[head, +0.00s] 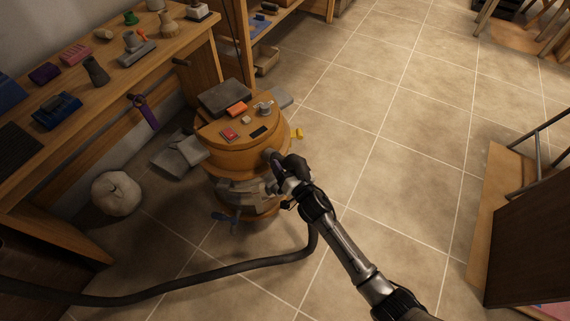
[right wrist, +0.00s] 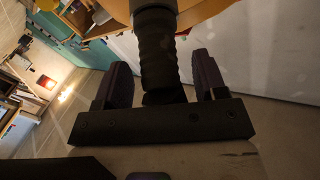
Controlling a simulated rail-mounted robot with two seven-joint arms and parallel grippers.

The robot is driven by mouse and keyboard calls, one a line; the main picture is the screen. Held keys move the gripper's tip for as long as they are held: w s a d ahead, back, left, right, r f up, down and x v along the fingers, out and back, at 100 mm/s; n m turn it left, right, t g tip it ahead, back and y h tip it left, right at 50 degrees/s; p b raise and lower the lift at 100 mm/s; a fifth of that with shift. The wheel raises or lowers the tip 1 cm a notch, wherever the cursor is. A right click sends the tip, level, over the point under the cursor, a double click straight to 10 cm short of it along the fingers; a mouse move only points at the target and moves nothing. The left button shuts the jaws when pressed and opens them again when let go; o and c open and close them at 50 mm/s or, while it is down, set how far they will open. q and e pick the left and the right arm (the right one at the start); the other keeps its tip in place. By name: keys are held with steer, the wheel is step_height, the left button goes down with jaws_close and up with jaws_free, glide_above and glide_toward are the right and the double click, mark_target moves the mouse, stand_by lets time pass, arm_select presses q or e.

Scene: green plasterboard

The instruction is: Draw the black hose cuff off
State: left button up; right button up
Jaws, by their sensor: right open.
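The black hose cuff (right wrist: 157,50) is ribbed and stands between the two dark purple fingers of my right gripper (right wrist: 163,65) in the right wrist view. The fingers are open, with a visible gap on each side of the cuff. Its upper end meets a round orange-brown body. In the head view my right gripper (head: 277,177) is at the side of the round wooden-coloured drum (head: 212,155), and the dark cuff (head: 294,163) shows beside it, partly hidden by my wrist. The black hose (head: 235,267) runs from behind my arm across the floor to the left. My left gripper is not in view.
Several small items and a dark flat case (head: 224,95) lie on the drum's top. A cluttered workbench (head: 95,110) stands at the left, with a pale sack (head: 116,193) on the floor near it. A dark cabinet (head: 530,245) stands at the right. The tiled floor (head: 400,140) between is clear.

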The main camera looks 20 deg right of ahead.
steer(key=shift+w, duration=0.25)
steer(key=shift+r, duration=0.1)
steer(key=c, duration=1.1)
